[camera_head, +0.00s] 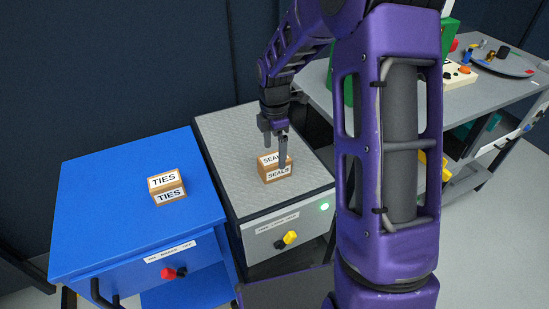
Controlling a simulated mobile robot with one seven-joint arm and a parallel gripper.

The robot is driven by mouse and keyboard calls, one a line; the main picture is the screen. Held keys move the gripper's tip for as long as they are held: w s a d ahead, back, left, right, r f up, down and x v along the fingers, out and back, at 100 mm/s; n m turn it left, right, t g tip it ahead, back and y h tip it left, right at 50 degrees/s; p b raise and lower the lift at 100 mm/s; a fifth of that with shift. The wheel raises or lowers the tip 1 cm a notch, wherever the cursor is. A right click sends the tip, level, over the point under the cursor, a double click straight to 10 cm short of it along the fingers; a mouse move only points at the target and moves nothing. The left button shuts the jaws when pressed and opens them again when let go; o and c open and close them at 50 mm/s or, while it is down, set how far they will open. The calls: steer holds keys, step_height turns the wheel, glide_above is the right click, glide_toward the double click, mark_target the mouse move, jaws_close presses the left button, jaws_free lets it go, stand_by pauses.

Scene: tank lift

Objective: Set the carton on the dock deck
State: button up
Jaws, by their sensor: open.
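A small brown carton labelled SEALS (276,172) sits upright on a grey patterned metal deck (232,150). My gripper (276,148) points down just above this carton, with its jaws apart. One finger overlaps the carton's top in the picture, and I cannot tell whether it touches. A similar carton labelled TIES (167,187) sits on the blue top (105,205) of the unit at the left, clear of my gripper. Labels on both units are too small to read surely.
The grey unit's front has a yellow knob (286,240) and a lit green lamp (324,207). The blue unit has a red-and-black knob (174,273). A grey bench (480,92) with a tray (505,63) stands at right. My arm hides part of the middle.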

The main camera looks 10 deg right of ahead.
mark_target(275, 158)
step_height(275, 158, up, 7)
steer(key=shift+r+p, duration=0.2)
steer(key=shift+p, duration=0.2)
